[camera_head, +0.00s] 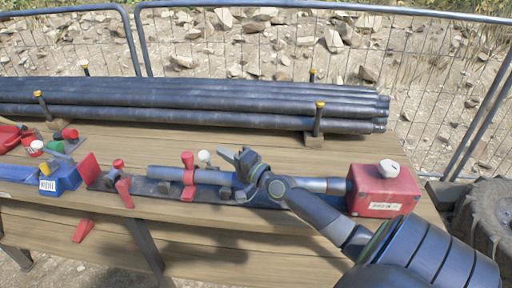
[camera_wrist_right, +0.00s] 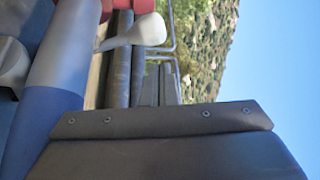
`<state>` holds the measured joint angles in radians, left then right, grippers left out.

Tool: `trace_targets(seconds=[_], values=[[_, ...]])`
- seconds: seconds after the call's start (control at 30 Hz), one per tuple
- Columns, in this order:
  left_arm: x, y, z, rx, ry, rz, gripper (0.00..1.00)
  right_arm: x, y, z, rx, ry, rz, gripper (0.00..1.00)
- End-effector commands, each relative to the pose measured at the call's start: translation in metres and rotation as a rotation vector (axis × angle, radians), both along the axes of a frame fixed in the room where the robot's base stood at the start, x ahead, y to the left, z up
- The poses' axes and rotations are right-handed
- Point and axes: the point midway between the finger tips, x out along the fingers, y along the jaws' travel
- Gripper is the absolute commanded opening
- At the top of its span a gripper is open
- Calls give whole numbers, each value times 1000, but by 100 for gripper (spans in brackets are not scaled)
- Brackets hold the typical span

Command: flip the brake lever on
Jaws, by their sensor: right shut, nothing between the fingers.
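My right gripper (camera_head: 240,158) is shut and empty, above the pipe assembly on the wooden table. Its arm comes in from the lower right. A second red lever (camera_head: 122,187) stands further left. A white knob (camera_head: 204,157) sits between the gripper and the nearer red lever. A red box (camera_head: 382,192) with a white knob on top (camera_head: 388,168) is at the right end; its label is too small to read. I cannot tell which one is the brake lever. My left gripper is out of view.
Black pipes (camera_head: 190,98) lie along the back of the table, held by yellow-topped posts. A blue box (camera_head: 65,180) and red parts are at the left end. A wire fence (camera_head: 300,45) stands behind. A tyre (camera_head: 490,215) is at the right.

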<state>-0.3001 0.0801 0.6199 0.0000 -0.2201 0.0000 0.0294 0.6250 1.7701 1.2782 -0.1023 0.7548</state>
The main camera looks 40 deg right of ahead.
Motion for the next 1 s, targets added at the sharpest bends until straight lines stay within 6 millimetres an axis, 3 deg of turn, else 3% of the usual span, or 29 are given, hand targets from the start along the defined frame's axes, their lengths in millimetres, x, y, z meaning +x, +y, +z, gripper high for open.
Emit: trace_targets(seconds=[0.3,0.6,0.8,1.0], values=[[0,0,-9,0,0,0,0,-63,-12,-10,-5,3,1,0],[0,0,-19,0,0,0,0,-111,-21,-15,-4,4,2,0],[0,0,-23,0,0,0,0,-128,-24,-16,-2,2,0,0],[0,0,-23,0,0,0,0,-133,-25,-14,0,-1,1,0]])
